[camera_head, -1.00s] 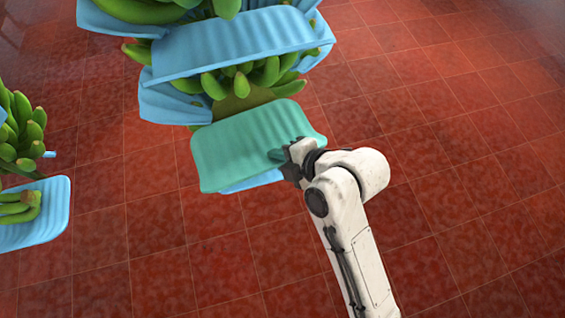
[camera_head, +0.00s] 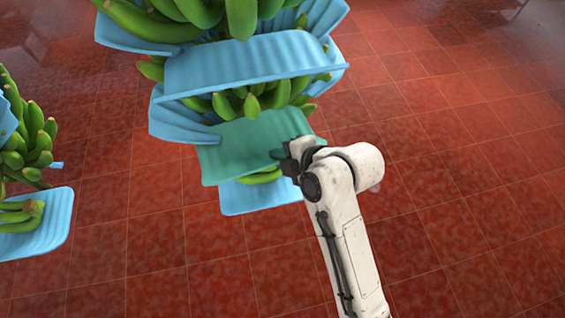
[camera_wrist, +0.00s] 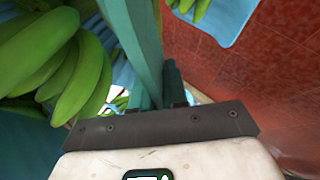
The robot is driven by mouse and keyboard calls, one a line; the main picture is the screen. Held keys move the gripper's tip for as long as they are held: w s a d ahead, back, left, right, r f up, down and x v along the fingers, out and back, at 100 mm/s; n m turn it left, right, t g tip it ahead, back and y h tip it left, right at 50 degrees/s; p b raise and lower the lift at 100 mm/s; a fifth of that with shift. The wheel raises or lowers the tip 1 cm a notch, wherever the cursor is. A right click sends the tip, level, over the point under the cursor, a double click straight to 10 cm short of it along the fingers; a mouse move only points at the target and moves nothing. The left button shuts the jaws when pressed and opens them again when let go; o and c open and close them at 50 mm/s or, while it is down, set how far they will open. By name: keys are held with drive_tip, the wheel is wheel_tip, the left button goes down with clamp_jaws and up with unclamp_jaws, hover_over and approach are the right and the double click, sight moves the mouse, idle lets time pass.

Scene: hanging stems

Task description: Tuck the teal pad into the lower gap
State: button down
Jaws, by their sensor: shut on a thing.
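The teal pad (camera_head: 235,150) is a ribbed, curved sheet on the near side of the hanging banana stem. Its upper edge lies close under the bananas (camera_head: 250,101) of the tier above; whether it touches them I cannot tell. Green bananas (camera_head: 262,177) and a lower blue pad (camera_head: 255,198) show below it. My gripper (camera_head: 287,156) is shut on the pad's right edge. In the wrist view the teal pad (camera_wrist: 138,35) is seen nearly edge-on, running up from the jaws (camera_wrist: 155,95). The lower gap is largely hidden behind the pad.
A larger blue pad (camera_head: 240,65) crosses the stem above, with another blue pad (camera_head: 178,118) at its left. A second stem with bananas (camera_head: 35,135) and a blue pad (camera_head: 40,228) hangs at the left. Red tiled floor lies open to the right.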

drive_tip(key=shift+w+a+b, duration=0.25)
drive_tip(key=shift+w+b, duration=0.05)
drive_tip(key=shift+w, duration=0.5)
drive_tip(key=shift+w+a+b, duration=0.2)
drive_tip(key=shift+w+b, duration=0.05)
drive_tip(key=shift+w, duration=0.55)
drive_tip(key=shift+w, duration=0.1)
drive_tip(key=shift+f, duration=0.35)
drive_tip(key=c, duration=1.1)
unclamp_jaws()
drive_tip(key=shift+o, duration=0.2)
drive_tip(key=b+v, duration=0.1)
drive_tip(key=v, duration=0.9)
drive_tip(key=shift+d+r, duration=0.25)
